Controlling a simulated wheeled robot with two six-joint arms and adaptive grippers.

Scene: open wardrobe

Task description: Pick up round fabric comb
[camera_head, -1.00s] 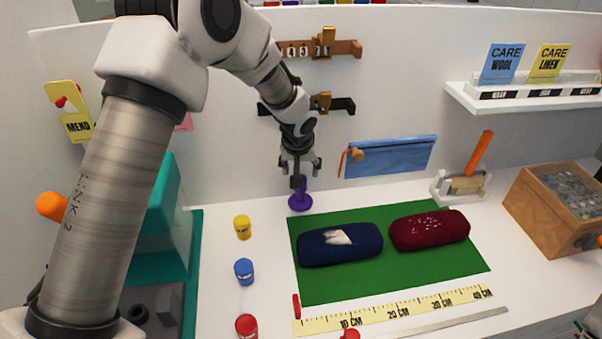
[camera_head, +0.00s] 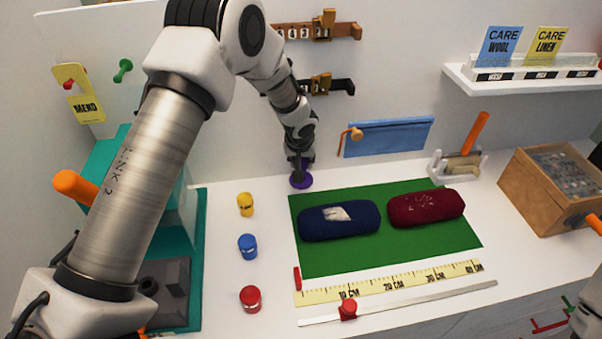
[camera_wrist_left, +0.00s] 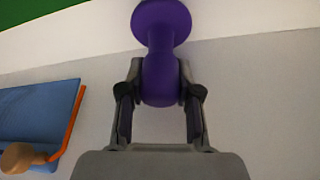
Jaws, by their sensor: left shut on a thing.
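The round fabric comb is purple, with a flat round disc and an upright handle. In the head view the comb (camera_head: 301,181) is at the back of the white worktop, just beyond the green mat's left back corner. My left gripper (camera_head: 299,160) is above it, shut on its handle. In the left wrist view the comb (camera_wrist_left: 161,24) has its handle between the two fingers of my left gripper (camera_wrist_left: 160,85), and its disc lies beyond the fingertips. The disc appears to be on the worktop; I see no clear gap. My right gripper is not in view.
On the green mat (camera_head: 345,263) lie a navy roll (camera_head: 340,221) and a dark red roll (camera_head: 426,208). Yellow (camera_head: 245,204), blue (camera_head: 247,246) and red (camera_head: 250,298) spools stand left. A blue cloth (camera_head: 390,137) hangs on the wall behind, right of the gripper.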

